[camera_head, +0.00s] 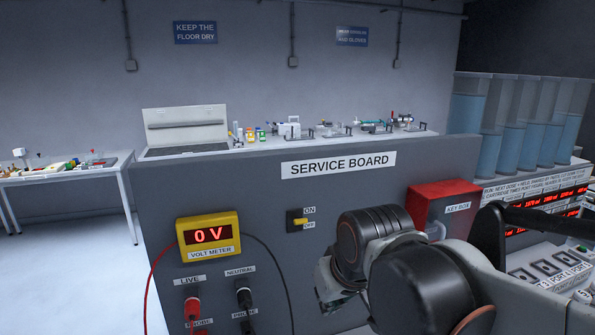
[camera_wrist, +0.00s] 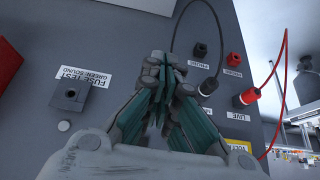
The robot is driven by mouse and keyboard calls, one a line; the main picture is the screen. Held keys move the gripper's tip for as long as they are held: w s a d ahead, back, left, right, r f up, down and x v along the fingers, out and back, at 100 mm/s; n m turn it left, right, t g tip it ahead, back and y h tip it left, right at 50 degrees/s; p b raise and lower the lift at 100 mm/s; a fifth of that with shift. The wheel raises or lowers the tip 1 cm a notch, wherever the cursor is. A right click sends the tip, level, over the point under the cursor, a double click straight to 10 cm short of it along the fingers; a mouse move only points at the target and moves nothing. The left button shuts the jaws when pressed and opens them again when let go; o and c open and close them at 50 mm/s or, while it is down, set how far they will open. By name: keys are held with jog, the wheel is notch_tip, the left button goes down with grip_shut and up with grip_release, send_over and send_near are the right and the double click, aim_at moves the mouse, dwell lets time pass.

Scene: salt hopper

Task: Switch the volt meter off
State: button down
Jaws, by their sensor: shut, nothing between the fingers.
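The volt meter (camera_head: 208,236) is a yellow box on the grey service board, at lower left in the head view. Its red display reads 0 V. A sliver of its yellow case (camera_wrist: 241,146) shows at lower right in the wrist view. To its right is a black switch (camera_head: 298,220) with a yellow lever, labelled ON above and OFF below. The lever appears near OFF, but it is small. The switch is not visible in the wrist view. My gripper (camera_wrist: 172,67) is shut and empty before the board. In the head view my arm largely hides it.
Live (camera_head: 192,305) and neutral (camera_head: 244,297) plugs with red and black leads are below the meter. A fuse test socket (camera_wrist: 70,95) is left of my gripper in the wrist view.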

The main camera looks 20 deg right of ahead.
notch_tip(320, 180, up, 21)
jog(key=g+p, duration=0.2)
jog(key=p, duration=1.7)
send_over(298, 221)
jog(key=s, duration=0.2)
jog(key=shift+w+d+r+p, duration=0.15)
jog(key=shift+w+d+p, duration=0.15)
jog(key=shift+w+p, duration=0.15)
jog(key=p+x, duration=0.1)
jog(key=x, duration=0.9)
jog(key=shift+s, duration=0.15)
jog(key=shift+s, duration=0.1)
jog(key=shift+s+b, duration=0.25)
jog(key=shift+b, duration=0.05)
